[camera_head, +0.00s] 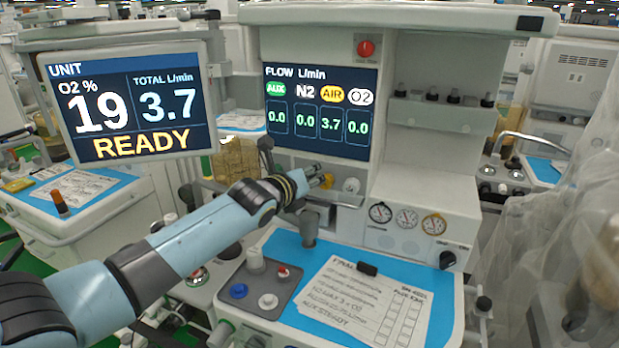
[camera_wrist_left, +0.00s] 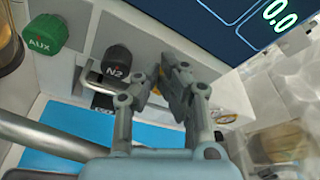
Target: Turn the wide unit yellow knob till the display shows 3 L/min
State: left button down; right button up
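The yellow knob (camera_head: 327,181) is on the wide unit's front, below the flow display (camera_head: 320,112). That display reads 3.7 under AIR and 0.0 under AUX, N2 and O2. My left gripper (camera_head: 316,178) is at the yellow knob. In the left wrist view its two fingers (camera_wrist_left: 164,84) are close together, with a small patch of yellow (camera_wrist_left: 156,91) between them. The fingers hide most of the knob, so I cannot tell whether they press on it. My right gripper is not in view.
A white knob (camera_head: 351,185) is just right of the yellow one. The black N2 knob (camera_wrist_left: 118,59) and green AUX knob (camera_wrist_left: 46,35) are to the left. A metal rail runs beside the knobs. The side screen (camera_head: 130,105) reads O2 19, total 3.7, READY.

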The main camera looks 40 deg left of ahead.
pick_arm(q)
jog(key=shift+w+f, duration=0.1)
jog(key=shift+w, duration=0.05)
dwell(0.4)
dwell(0.4)
jog(key=shift+w+d+r+p, duration=0.1)
jog(key=shift+d+r+p, duration=0.15)
jog(key=shift+p, duration=1.45)
jog(key=shift+p, duration=0.35)
jog(key=shift+a+r+p, duration=0.1)
jog(key=shift+r+p, duration=0.25)
jog(key=shift+p, duration=0.15)
jog(key=shift+d+f+b+v, duration=0.15)
jog(key=shift+f+b+v, duration=0.05)
jog(key=shift+v, duration=0.8)
jog(key=shift+d+f+b+v, duration=0.1)
jog(key=shift+f+b+v, duration=0.1)
jog(key=shift+v, duration=0.75)
jog(key=shift+d+f+b+v, duration=0.15)
jog(key=shift+f+b+v, duration=0.05)
jog(key=shift+v, duration=0.8)
